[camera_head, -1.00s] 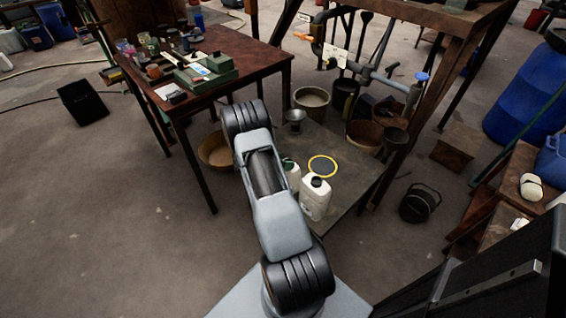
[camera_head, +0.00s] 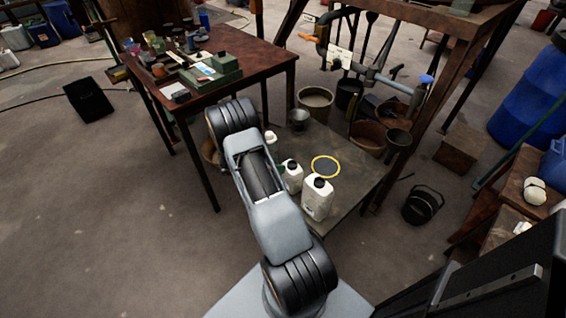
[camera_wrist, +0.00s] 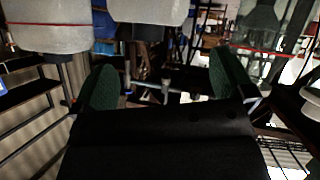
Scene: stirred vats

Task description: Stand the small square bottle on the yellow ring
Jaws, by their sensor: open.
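The yellow ring (camera_head: 325,167) lies flat on the grey low platform, with nothing standing on it. Two white bottles with dark caps stand upright nearby: a larger front bottle (camera_head: 318,198) and a smaller rear bottle (camera_head: 292,177). The smaller one is left of the ring and looks like the small square bottle, though its shape is hard to make out. My gripper (camera_wrist: 160,86) is open, its green pads wide apart with nothing between them. In the head view my arm hides it, so I cannot tell its exact distance from the bottles.
The platform (camera_head: 350,195) has bare room right of the ring. A grey bucket (camera_head: 316,102) and brown tub (camera_head: 368,137) stand behind. A cluttered table (camera_head: 262,55) is at left; a black bucket (camera_head: 420,205) is on the floor. Pale rounded bodies top the wrist view.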

